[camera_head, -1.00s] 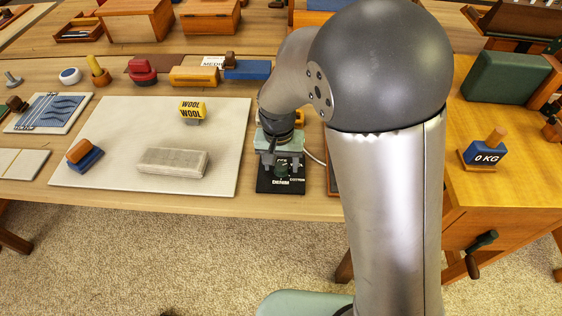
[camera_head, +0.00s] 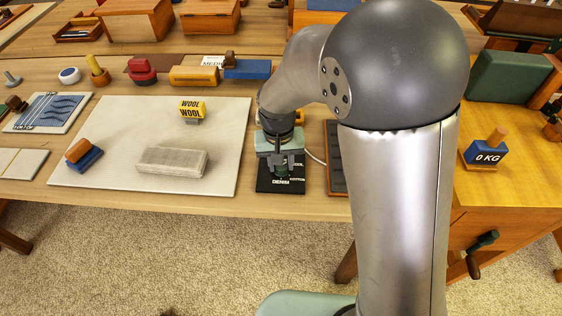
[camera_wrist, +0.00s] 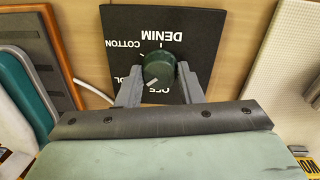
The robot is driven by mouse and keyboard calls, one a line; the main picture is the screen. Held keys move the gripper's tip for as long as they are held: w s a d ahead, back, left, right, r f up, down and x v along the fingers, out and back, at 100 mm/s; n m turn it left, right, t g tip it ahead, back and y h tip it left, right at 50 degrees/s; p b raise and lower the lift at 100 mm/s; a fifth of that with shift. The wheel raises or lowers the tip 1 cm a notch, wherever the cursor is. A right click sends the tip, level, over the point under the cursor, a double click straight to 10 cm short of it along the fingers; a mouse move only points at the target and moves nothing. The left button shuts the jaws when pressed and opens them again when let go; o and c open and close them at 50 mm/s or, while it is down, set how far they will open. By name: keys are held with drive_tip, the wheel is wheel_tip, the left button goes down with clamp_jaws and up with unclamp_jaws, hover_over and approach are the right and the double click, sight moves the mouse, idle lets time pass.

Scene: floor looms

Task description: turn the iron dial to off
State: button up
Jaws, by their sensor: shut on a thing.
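The dial is a round dark green knob (camera_wrist: 157,62) on a black plate (camera_wrist: 120,22) with white words DENIM, COTTON, a partly covered word ending in OL, and OFF around it. My gripper (camera_wrist: 160,70) has one finger on each side of the knob and is shut on it. I cannot tell for sure which word the knob points to. In the head view my gripper (camera_head: 281,162) is over the black plate (camera_head: 268,187) at the table's front edge and hides the knob.
A pale board (camera_head: 115,120) with a WOOL block (camera_head: 192,108) and a grey cloth block (camera_head: 172,161) lies left of the plate. A dark wood-edged tray (camera_head: 334,150) is close on the right. A thin white cable (camera_head: 315,157) runs beside the plate.

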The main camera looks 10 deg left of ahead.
sight(279, 167)
drive_tip(key=n, duration=0.5)
drive_tip(key=shift+b, duration=0.35)
drive_tip(key=shift+n, duration=2.3)
drive_tip(key=o, duration=1)
drive_tip(key=shift+c, duration=0.2)
drive_tip(key=shift+r, duration=0.1)
wheel_tip(279, 167, up, 17)
drive_tip(key=p, duration=0.1)
drive_tip(key=shift+s+a+r, duration=0.15)
drive_tip(key=shift+s, duration=0.25)
